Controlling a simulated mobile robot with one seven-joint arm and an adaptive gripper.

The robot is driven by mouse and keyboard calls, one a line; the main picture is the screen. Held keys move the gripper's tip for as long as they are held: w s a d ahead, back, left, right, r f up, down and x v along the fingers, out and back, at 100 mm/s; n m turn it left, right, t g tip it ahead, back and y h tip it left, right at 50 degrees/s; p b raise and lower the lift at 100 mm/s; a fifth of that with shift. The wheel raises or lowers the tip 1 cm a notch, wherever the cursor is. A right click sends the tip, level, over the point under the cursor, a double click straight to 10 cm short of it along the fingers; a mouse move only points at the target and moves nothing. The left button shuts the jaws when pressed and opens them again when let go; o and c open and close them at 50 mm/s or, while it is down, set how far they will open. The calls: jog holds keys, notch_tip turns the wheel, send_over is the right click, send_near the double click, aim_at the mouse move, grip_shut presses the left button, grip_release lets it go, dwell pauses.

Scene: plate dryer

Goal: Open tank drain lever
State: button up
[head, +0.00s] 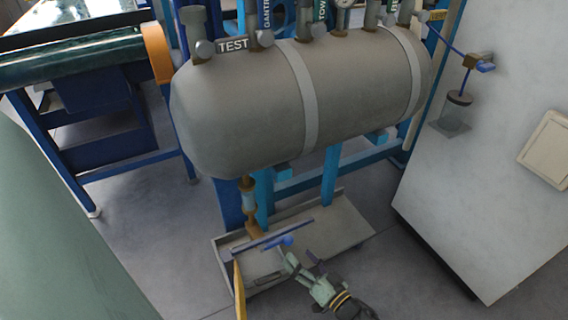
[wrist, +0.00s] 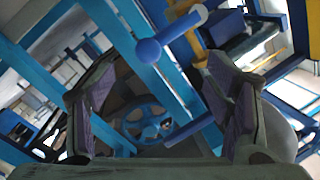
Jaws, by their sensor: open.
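The grey tank (head: 290,95) has a brass drain fitting (head: 248,195) hanging below its left end. A blue lever with a round ball knob (head: 287,240) reaches out from the bottom of this fitting. My gripper (head: 301,260) is open and empty, just below and right of the knob in the head view. In the wrist view the ball knob (wrist: 148,51) and its lever (wrist: 180,28) show above and between my open fingers (wrist: 165,85). The lever runs from the knob up right to the brass valve (wrist: 192,42). I see no clear contact between fingers and knob.
A shallow grey tray (head: 345,228) lies on the floor beneath the tank. Blue frame legs (head: 329,188) stand behind the fitting. A thin yellow-orange edge (head: 239,292) stands left of my gripper. A pale cabinet (head: 470,170) stands at right. A blue handwheel (wrist: 147,120) shows beyond my fingers.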

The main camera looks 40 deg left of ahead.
aim_at(287, 242)
jog(key=a, duration=0.2)
jog(key=w+a, duration=0.1)
jog(key=a, duration=0.4)
jog(key=shift+w+a, duration=0.2)
jog(key=shift+a, duration=0.1)
jog(key=shift+c, duration=0.2)
